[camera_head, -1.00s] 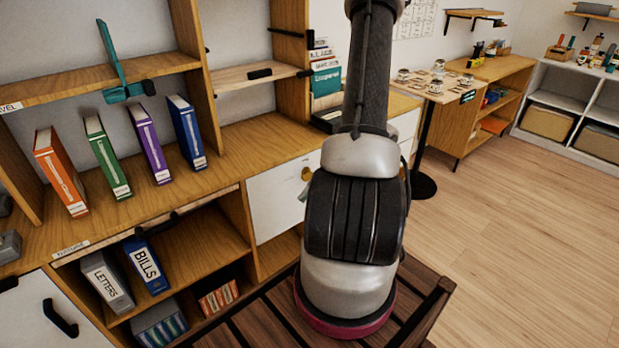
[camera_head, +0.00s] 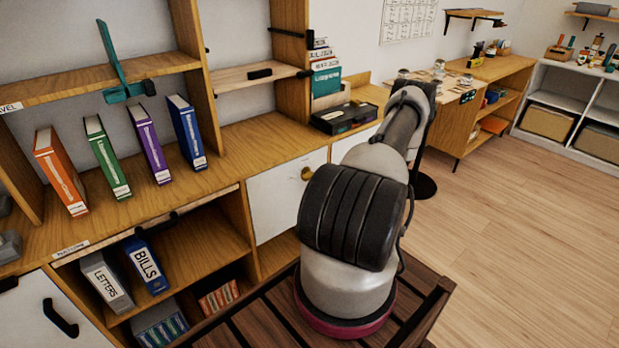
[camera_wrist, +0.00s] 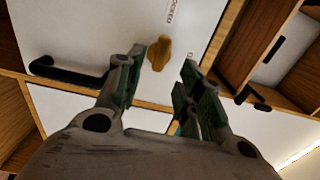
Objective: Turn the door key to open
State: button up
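A brass-coloured key (camera_head: 307,174) sits at the upper right of a white door (camera_head: 278,204) in the wooden shelf unit. In the wrist view the key (camera_wrist: 159,52) stands out from the white door panel (camera_wrist: 105,35), with small lettering that reads like "LOCKED" beside it. My gripper (camera_wrist: 162,58) is open, its two green-grey fingers apart on either side of the key in the picture. I see gaps between the key and both fingers; the depth between them is unclear. In the head view my gripper is not visible, and my arm covers the area right of the door.
A black handle (camera_wrist: 68,72) is near the panel's lower edge in the wrist view. The floor (camera_head: 530,250) at right is open.

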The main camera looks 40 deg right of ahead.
aim_at(309, 174)
jog(key=w, duration=0.7)
jog(key=shift+w+d, duration=0.15)
jog(key=shift+w, duration=0.2)
grip_shut()
